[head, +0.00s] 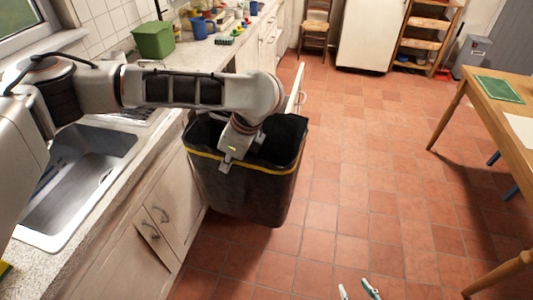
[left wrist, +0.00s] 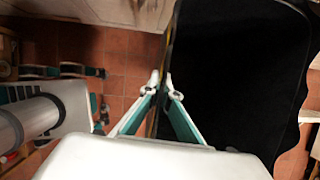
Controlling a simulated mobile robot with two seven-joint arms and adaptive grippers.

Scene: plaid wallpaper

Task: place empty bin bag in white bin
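A large black bin bag (head: 243,190) with a yellow band stands open in front of the counter. Its dark inside fills the right of the left wrist view (left wrist: 235,80). My left gripper (head: 225,164) is at its near rim, with the fingertips (left wrist: 161,82) closed together on the bag's edge. My right gripper (head: 358,290) shows only its fingertips at the bottom edge of the head view, apart and empty over the floor. I cannot make out a white bin body; a white upright panel (head: 297,88) shows behind the bag, and what it belongs to is unclear.
The counter with a steel sink (head: 80,180) runs along the left. A green box (head: 153,40) and a blue mug (head: 199,28) stand on it. A wooden table (head: 515,118) is at the right. The tiled floor between is clear.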

